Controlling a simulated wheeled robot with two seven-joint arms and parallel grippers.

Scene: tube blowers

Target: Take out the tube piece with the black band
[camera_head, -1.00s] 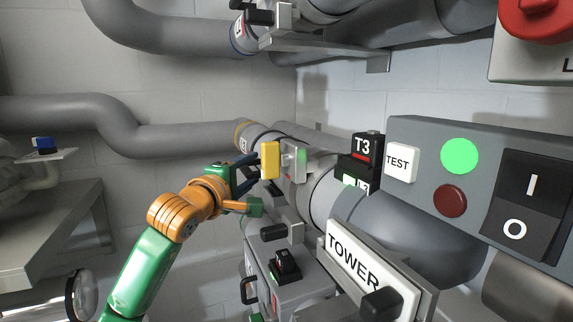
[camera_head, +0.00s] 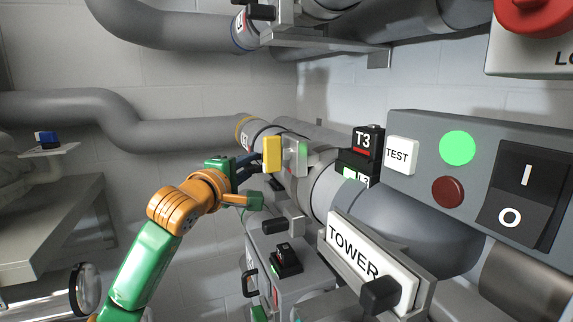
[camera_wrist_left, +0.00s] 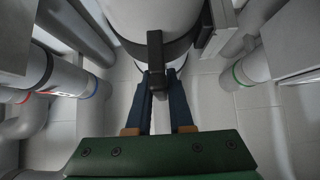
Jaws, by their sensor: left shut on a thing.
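In the left wrist view, a white tube piece with a black band (camera_wrist_left: 183,48) fills the top middle. A black handle (camera_wrist_left: 155,55) stands out from the band. My left gripper (camera_wrist_left: 163,82) has its dark blue fingers on either side of this handle and is shut on it. In the head view, my left gripper (camera_head: 254,166) reaches in from the left to the tube run, beside a yellow block (camera_head: 272,155). The band is mostly hidden there. My right gripper is not in view.
Right of the gripper are a black T3 box (camera_head: 363,140), a TOWER plate (camera_head: 352,252) and a grey control box (camera_head: 430,180) with a lit green lamp. A grey pipe (camera_head: 160,138) runs in from the left. A grey bench (camera_head: 50,225) stands at the left.

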